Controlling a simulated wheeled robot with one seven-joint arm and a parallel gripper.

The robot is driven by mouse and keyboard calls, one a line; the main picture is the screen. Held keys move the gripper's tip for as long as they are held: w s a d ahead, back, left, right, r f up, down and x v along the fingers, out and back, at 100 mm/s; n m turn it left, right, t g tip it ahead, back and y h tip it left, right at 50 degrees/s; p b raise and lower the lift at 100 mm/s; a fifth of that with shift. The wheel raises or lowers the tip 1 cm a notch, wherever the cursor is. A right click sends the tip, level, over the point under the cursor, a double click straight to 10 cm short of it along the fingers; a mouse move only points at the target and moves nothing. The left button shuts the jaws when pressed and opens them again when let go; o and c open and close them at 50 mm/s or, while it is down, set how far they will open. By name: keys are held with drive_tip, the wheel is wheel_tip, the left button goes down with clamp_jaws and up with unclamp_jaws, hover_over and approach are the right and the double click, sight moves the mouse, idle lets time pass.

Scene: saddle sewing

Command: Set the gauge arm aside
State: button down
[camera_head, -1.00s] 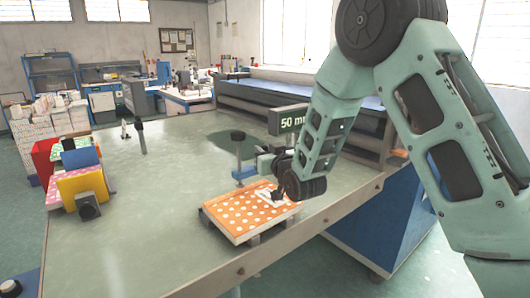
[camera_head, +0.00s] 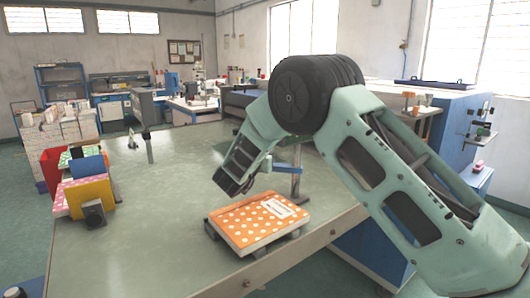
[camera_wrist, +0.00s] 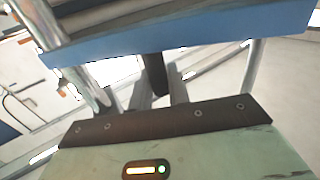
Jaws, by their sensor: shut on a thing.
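The gauge arm (camera_head: 287,169) shows in the head view as a short blue bar at an upright metal post, which stands on the table behind the orange polka-dot pad (camera_head: 246,224). My forearm hides its left part. In the wrist view the blue bar (camera_wrist: 190,37) crosses the top of the picture. My gripper (camera_wrist: 160,95) is under it, with grey fingers close around a dark upright rod (camera_wrist: 154,72) below the bar. It is shut on this part of the gauge arm. My fingers are hidden in the head view.
The pad carries a white label and rests on dark supports near the table's front edge. Another metal post (camera_head: 149,150) stands at the back left. The table (camera_head: 160,245) is bare left of the pad.

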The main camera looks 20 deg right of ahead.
drive_tip(key=w+d+m+g+h, duration=0.2)
drive_tip(key=w+d+g, duration=0.1)
drive_tip(key=d, duration=0.3)
drive_tip(key=shift+w+r, duration=0.15)
drive_tip(key=shift+w, duration=0.5)
idle(0.3)
drive_tip(key=c, duration=1.4)
unclamp_jaws()
